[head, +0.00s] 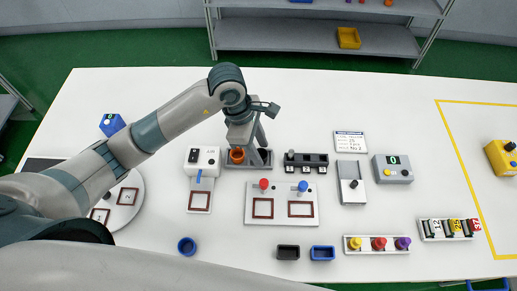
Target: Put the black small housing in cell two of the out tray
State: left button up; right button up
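A small black open-topped housing (288,252) sits on the white table near the front edge, just left of a blue open-topped housing (322,253). My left gripper (248,148) points down over a dark grey holder (247,166) in the middle of the table, well behind the black housing. An orange-brown round piece (237,156) shows at the gripper's lower end; I cannot tell whether the fingers touch it. The finger gap is too small to judge. I cannot tell for sure which tray is the out tray. My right gripper is not in view.
A dark rack (306,163) stands behind a white panel (282,215) with red and blue knobs. A tray with coloured knobs (376,250) and a numbered tray (448,238) lie to the right. A blue round cup (187,246) stands front left. The right table area is mostly clear.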

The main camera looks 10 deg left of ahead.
pick_arm(q)
jog(key=shift+s+f, duration=0.65)
jog(key=shift+f, duration=0.15)
jog(key=shift+w+r+p, duration=0.15)
jog(key=shift+r+p, duration=0.6)
jog(key=shift+p, duration=0.2)
jog(key=b+v, duration=0.4)
jog(key=v, duration=0.8)
jog(key=shift+w+r, duration=0.2)
jog(key=shift+w, duration=0.1)
jog(key=shift+s, duration=0.1)
